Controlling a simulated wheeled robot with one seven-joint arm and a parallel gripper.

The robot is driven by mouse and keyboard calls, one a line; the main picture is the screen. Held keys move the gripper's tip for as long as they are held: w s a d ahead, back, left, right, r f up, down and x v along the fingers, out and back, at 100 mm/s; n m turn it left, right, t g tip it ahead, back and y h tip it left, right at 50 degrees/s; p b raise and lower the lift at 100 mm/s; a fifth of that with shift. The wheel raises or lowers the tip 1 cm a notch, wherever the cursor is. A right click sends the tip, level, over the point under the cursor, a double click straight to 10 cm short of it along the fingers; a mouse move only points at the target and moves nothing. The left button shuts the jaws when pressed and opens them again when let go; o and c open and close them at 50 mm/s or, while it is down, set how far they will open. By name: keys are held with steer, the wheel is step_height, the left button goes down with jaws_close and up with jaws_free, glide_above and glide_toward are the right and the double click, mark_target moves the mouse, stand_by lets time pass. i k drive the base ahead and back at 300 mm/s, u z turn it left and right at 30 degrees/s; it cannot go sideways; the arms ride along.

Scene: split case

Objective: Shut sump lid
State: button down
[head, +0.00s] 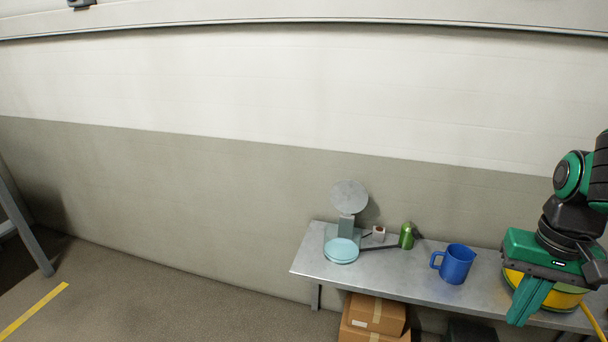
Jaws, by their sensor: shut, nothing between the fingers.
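A small grey-blue stand (333,232) sits at the left end of the metal bench. A round grey disc (349,197), which looks like a raised lid, stands up at its back. A pale teal round piece (341,251) lies flat at its front. I cannot tell for sure that this is the sump. My gripper (521,320) is at the right, over the bench and far from the stand. Its green fingers point down, shut and empty. It partly hides a round yellow and green thing (568,301) on the bench.
The bench (408,279) runs along the wall. A dark bar (379,248) reaches right from the stand. A small white and red block (379,233), a green bottle (407,236) and a blue jug (455,264) stand between the stand and my gripper. Cardboard boxes (376,315) sit below.

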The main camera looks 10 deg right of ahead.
mark_target(348, 196)
steer(key=u, duration=0.1)
steer(key=i, duration=0.95)
steer(key=z, duration=0.25)
